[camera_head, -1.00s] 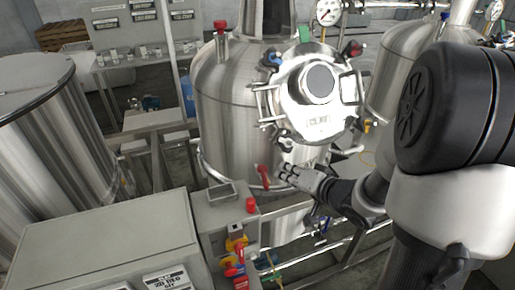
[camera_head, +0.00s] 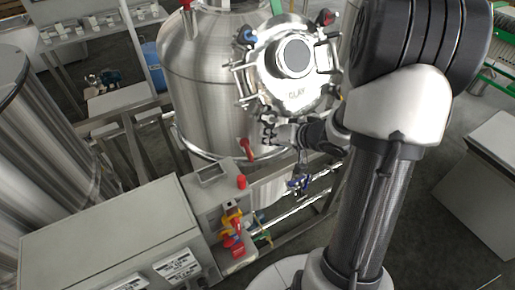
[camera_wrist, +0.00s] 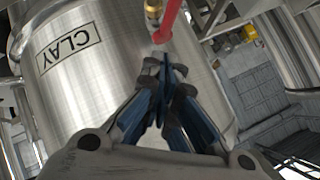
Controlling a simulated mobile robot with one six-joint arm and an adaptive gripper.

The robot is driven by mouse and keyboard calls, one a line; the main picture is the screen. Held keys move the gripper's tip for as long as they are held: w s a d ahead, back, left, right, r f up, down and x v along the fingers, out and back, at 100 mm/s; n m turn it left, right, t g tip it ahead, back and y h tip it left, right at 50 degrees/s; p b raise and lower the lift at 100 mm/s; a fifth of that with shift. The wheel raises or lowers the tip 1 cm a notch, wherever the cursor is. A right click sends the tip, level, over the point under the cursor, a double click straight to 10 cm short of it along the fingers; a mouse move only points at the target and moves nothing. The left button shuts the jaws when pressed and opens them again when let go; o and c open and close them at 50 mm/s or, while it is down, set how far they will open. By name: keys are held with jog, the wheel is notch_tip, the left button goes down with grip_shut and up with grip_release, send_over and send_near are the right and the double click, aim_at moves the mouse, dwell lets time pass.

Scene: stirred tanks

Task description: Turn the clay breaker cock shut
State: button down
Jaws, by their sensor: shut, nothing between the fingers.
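The clay tank (camera_head: 205,85) is a steel vessel with a round hatch marked CLAY. Its CLAY label (camera_wrist: 68,47) shows in the wrist view. A red lever (camera_head: 246,149) sits low on the tank's front, apparently the cock handle. In the wrist view a red handle (camera_wrist: 168,22) beside a brass fitting (camera_wrist: 153,12) is just beyond my fingertips. My gripper (camera_head: 268,128) is beside the red lever, to its upper right. Its fingers are shut together and empty in the wrist view (camera_wrist: 165,62). I cannot tell whether they touch the handle.
A grey control cabinet (camera_head: 115,235) stands at the front left. A small box (camera_head: 210,200) with a red button (camera_head: 241,182) is beside it. Steel rails (camera_head: 310,205) run below the tank. A yellow fitting (camera_wrist: 248,33) shows at right in the wrist view.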

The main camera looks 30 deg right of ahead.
aim_at(247, 145)
jog(key=f, duration=0.1)
jog(key=w+a+f+b, duration=0.1)
jog(key=a+f, duration=0.1)
jog(key=f, duration=0.1)
jog(key=shift+w+a+b, duration=0.15)
jog(key=shift+a+b, duration=0.1)
jog(key=shift+b, duration=0.05)
jog(key=shift+w+a, duration=0.1)
jog(key=shift+w, duration=0.05)
